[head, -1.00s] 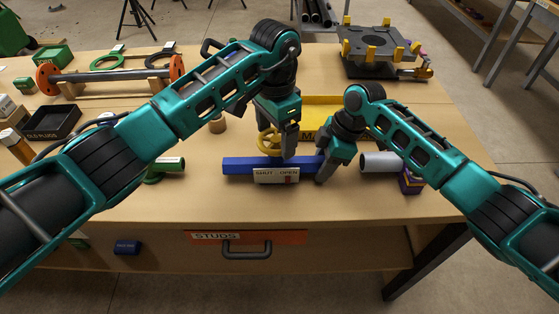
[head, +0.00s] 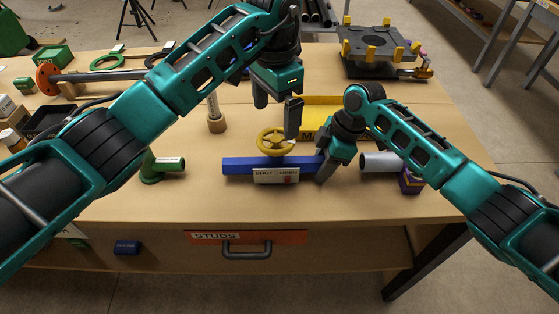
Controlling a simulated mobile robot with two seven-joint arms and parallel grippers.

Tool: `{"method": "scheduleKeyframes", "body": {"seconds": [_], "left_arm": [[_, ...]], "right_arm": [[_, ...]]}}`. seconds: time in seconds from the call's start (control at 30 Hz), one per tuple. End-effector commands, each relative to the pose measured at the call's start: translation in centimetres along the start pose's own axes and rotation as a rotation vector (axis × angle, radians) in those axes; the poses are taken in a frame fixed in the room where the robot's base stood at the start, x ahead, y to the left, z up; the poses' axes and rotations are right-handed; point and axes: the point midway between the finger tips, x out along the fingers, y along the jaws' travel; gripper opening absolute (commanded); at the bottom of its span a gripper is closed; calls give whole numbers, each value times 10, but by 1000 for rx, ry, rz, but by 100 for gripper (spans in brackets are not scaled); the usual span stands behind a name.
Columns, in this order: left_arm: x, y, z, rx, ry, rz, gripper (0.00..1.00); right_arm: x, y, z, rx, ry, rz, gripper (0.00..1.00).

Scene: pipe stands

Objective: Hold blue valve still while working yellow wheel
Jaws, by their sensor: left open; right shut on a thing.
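The blue valve (head: 238,166) is a long blue bar lying on the workbench, with a SHUT/OPEN plate (head: 276,176) on its front and a small red mark near OPEN.
A green fitting (head: 160,167) stands left. A yellow tray (head: 320,108) lies behind. The bench front is clear above the STUDS drawer (head: 247,238).

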Motion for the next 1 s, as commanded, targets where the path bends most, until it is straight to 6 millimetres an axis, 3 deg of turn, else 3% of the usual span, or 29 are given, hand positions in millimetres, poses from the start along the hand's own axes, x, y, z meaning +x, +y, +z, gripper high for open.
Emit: {"method": "scheduleKeyframes", "body": {"seconds": [0.2, 0.23, 0.53, 0.83, 1.0], "left_arm": [[-1, 0, 0, 0, 0, 0, 100], [-1, 0, 0, 0, 0, 0, 100], [-1, 0, 0, 0, 0, 0, 100], [-1, 0, 0, 0, 0, 0, 100], [-1, 0, 0, 0, 0, 0, 100]], "right_arm": [[-2, 1, -1, 0, 3, 3, 9], [-2, 1, -1, 0, 3, 3, 46], [-1, 0, 0, 0, 1, 1, 75], [-3, 0, 0, 0, 1, 2, 75], [-26, 1, 0, -3, 1, 5, 75]]}}
